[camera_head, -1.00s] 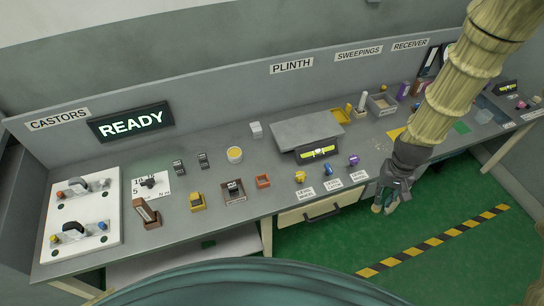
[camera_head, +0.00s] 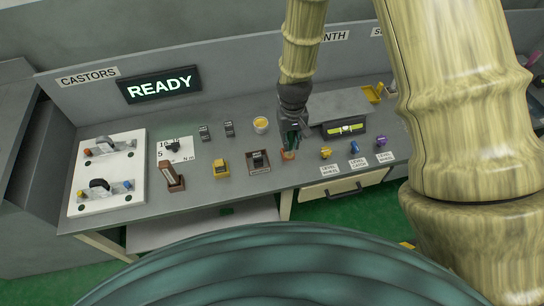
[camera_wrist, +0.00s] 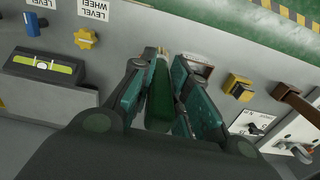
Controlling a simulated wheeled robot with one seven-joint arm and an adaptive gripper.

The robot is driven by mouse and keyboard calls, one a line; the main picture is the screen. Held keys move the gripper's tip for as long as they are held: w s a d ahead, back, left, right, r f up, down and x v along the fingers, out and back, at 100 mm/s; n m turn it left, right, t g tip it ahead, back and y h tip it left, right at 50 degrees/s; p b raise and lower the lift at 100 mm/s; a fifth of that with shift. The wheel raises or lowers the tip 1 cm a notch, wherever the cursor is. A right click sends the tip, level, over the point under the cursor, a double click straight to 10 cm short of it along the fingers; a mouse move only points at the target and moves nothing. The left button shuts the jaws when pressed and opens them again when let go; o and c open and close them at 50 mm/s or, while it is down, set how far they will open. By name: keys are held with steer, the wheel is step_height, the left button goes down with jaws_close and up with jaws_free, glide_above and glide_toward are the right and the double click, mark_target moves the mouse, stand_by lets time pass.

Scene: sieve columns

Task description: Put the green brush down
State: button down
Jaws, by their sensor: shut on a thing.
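My gripper (camera_head: 291,143) is over the middle of the bench, just above a small orange holder (camera_head: 288,155) near the front edge. In the wrist view the fingers (camera_wrist: 160,92) are closed on the green brush (camera_wrist: 159,100), a long dark green piece lying between the teal pads. Its far end points down toward the bench. The gripper covers most of the brush in the head view and much of the orange holder in the wrist view. I cannot tell whether the brush touches the holder.
A brown tray with a dark item (camera_head: 258,168) and a yellow block (camera_head: 221,167) stand to the left. The yellow level wheel (camera_head: 325,153) and the plinth's level vial (camera_head: 346,129) are to the right. A yellow-topped cup (camera_head: 261,125) is behind, left of the gripper.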

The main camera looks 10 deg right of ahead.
steer(key=s+a+f+b, duration=0.6)
steer(key=a+b, duration=0.1)
steer(key=b, duration=0.8)
steer(key=shift+w+d+f+p, duration=0.3)
steer(key=shift+w+d+f, duration=0.55)
steer(key=shift+w+d, duration=1)
steer(key=shift+w+d+f+p, duration=0.35)
steer(key=shift+w+d+f, duration=0.65)
steer(key=shift+w, duration=1.5)
steer(key=shift+w+d+f+p, duration=0.3)
steer(key=shift+w+d+f, duration=0.45)
steer(key=shift+w+d, duration=1.15)
steer(key=shift+w+a+f, duration=0.1)
steer(key=shift+w+a, duration=0.15)
steer(key=shift+a, duration=0.05)
steer(key=c, duration=1.4)
jaws_free()
steer(key=shift+o, duration=0.2)
step_height(320, 180, up, 12)
steer(key=shift+b, duration=0.3)
